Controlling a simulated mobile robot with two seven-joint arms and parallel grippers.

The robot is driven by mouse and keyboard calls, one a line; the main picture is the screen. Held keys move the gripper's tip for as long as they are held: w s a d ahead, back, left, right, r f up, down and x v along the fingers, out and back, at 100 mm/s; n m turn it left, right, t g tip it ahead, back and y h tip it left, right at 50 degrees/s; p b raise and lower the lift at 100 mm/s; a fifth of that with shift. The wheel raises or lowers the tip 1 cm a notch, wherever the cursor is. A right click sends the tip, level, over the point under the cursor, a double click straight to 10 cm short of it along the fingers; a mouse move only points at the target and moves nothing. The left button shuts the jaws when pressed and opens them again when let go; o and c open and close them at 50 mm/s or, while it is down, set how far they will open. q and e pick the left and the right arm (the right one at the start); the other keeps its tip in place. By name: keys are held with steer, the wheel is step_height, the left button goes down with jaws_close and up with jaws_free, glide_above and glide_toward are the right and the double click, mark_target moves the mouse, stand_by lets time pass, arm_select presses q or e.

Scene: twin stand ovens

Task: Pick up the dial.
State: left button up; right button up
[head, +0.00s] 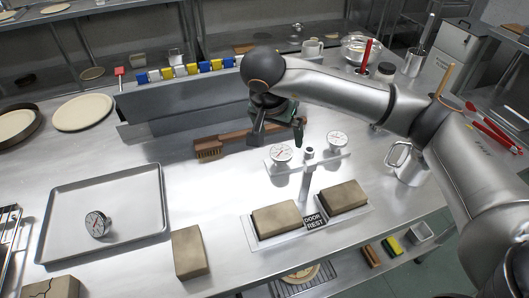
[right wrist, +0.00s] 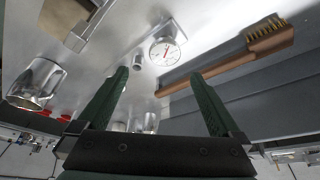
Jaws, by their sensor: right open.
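Three round white dials with red pointers show in the head view. One dial (head: 97,223) lies tilted in the grey tray (head: 52,252) at the left. Two more, the left dial (head: 281,153) and the right dial (head: 337,140), sit on a metal stand by a post. My right gripper (head: 276,132) is above the bench, just behind the left stand dial. In the right wrist view its two green fingers (right wrist: 160,73) are apart with nothing between them. A dial (right wrist: 164,50) shows beyond the fingertips, apart from them. My left gripper is not in view.
A wooden brush (head: 210,149) lies behind the stand, partly hidden by my gripper. Tan blocks (head: 277,218) rest on a plate with a "DOOR REST" sign (head: 314,221). A steel pitcher (head: 411,165) stands at the right.

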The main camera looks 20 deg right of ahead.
glide_above(281, 152)
steer(key=s+a, duration=0.1)
steer(key=s, duration=0.1)
steer(key=f, duration=0.5)
steer(key=shift+a+f+p, duration=0.2)
steer(key=shift+f+p, duration=0.1)
steer(key=shift+p, duration=0.1)
steer(key=x, duration=0.3)
steer(key=p+x, duration=0.1)
steer(key=x, duration=0.2)
steer(key=shift+w+a+f, duration=0.1)
steer(key=shift+w+f, duration=0.1)
steer(key=shift+w, duration=0.1)
steer(key=c, duration=1.3)
